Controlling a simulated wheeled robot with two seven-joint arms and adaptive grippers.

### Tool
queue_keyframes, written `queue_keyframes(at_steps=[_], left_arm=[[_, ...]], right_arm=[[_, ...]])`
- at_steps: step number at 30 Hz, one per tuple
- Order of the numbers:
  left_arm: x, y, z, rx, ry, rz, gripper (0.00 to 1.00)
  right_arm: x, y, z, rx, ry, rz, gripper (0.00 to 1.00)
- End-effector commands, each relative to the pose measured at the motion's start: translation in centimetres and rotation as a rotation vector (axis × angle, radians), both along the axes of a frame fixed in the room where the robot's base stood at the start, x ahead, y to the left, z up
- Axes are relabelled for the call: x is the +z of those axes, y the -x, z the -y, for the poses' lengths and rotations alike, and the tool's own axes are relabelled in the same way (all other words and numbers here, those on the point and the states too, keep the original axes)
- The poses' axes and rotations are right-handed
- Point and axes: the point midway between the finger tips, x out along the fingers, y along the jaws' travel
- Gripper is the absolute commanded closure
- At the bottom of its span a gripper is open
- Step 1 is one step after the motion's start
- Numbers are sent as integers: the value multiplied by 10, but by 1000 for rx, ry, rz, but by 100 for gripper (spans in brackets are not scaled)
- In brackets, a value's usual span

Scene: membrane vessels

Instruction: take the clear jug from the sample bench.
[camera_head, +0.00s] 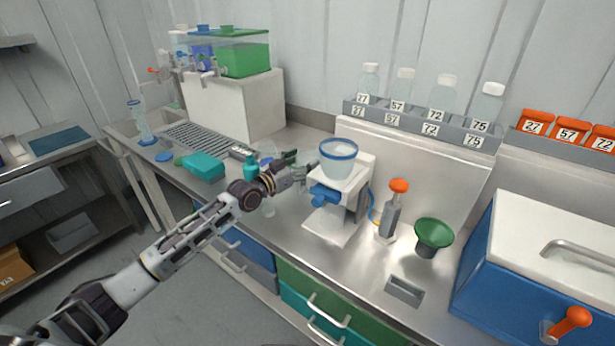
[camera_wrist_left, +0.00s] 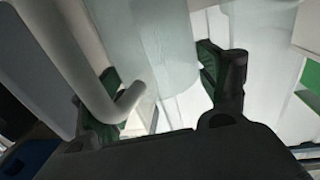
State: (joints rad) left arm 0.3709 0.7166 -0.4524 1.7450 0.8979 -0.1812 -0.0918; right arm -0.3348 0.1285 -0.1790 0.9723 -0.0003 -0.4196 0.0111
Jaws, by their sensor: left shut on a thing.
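My left gripper (camera_head: 297,168) reaches over the steel sample bench (camera_head: 290,262), just left of the white stand. In the left wrist view its two dark fingers with green pads (camera_wrist_left: 157,78) stand either side of a pale, see-through body, which I take to be the clear jug (camera_wrist_left: 166,50). A thick, rounded pale bar, like a handle, crosses in front of the left finger. The gripper is shut on the jug. In the head view the jug is mostly hidden by the gripper and hard to make out. My right gripper is not in view.
Close right stands the white stand (camera_head: 327,215) with a blue-rimmed clear funnel (camera_head: 338,160). Further right are an orange-topped bottle (camera_head: 391,212), a green funnel (camera_head: 433,234) and a blue cooler (camera_head: 497,265). A teal box (camera_head: 203,166) lies left. Labelled bottles line the back shelf.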

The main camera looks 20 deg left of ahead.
Motion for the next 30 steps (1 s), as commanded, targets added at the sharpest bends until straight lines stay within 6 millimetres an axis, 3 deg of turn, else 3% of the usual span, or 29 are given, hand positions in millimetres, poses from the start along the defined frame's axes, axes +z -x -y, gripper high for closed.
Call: queue_keyframes(at_steps=[1,6,17,23,30], left_arm=[[0,0,0,0,0,0,44],[0,0,0,0,0,1,64],[5,0,0,0,0,2,64],[23,0,0,0,0,4,64],[58,0,0,0,0,4,64]], right_arm=[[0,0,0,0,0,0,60],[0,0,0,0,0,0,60],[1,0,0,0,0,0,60],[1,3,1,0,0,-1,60],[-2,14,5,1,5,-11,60]])
